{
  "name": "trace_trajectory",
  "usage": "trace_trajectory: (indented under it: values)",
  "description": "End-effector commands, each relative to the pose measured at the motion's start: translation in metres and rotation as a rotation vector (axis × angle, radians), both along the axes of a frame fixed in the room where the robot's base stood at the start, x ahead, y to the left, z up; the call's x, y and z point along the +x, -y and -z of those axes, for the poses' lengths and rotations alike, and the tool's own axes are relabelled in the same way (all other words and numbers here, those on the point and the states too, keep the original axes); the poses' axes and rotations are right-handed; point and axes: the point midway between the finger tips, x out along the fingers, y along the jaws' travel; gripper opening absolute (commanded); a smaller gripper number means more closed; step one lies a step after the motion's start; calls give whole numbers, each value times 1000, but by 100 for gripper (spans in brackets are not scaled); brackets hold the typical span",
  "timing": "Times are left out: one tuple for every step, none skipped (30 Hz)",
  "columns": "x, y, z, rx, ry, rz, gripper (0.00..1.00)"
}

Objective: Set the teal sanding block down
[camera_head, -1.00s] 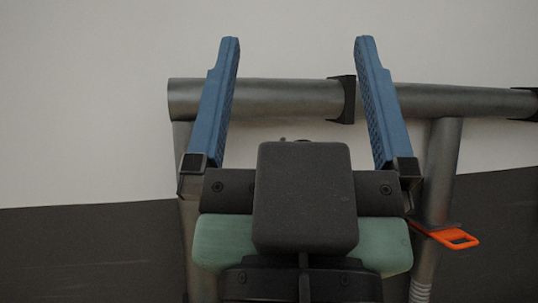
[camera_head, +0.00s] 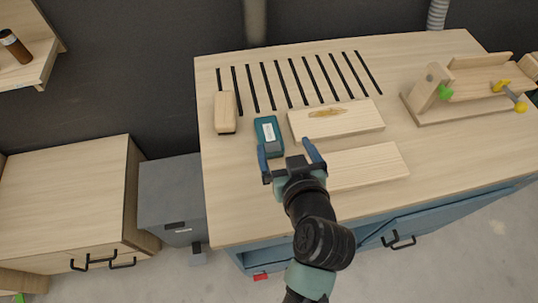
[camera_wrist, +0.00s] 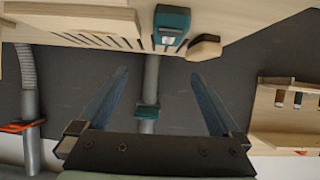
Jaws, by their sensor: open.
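The teal sanding block (camera_head: 269,133), with a pale label on top, rests on the wooden workbench (camera_head: 235,200), left of two pale boards. My gripper (camera_head: 283,144) is open in front of the block, its blue fingers spread. In the wrist view the block (camera_wrist: 171,25) is at the top, beyond the fingertips of my open gripper (camera_wrist: 158,74). Nothing is between the fingers there, and a gap shows between them and the block.
A wooden block with a dark base (camera_head: 226,112) stands left of the teal block. Black slots (camera_head: 290,82) run behind. Two pale boards (camera_head: 338,119) (camera_head: 368,166) lie to the right. A wooden jig (camera_head: 455,90) stands at the far right. The bench's front left is clear.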

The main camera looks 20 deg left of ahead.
Motion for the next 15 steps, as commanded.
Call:
trace_trajectory:
  values:
    - [-4,-2,12,0,-17,-11,100]
    - [-6,-3,15,1,-23,-15,100]
    - [-5,-5,18,2,-27,-19,100]
    - [-3,-6,20,2,-29,-21,100]
    - [-1,-8,21,2,-30,-22,100]
    - [4,-11,23,2,-29,-22,100]
    - [8,-14,25,1,-28,-22,100]
    - [12,-17,28,1,-29,-23,100]
    - [18,-21,32,1,-29,-23,100]
    - [22,-23,34,1,-27,-22,100]
    - [26,-26,37,1,-27,-22,100]
    - [30,-29,40,0,-27,-21,100]
    - [34,-32,42,-1,-28,-21,100]
    - [37,-33,44,0,-26,-20,100]
    - [40,-36,47,0,-27,-20,100]
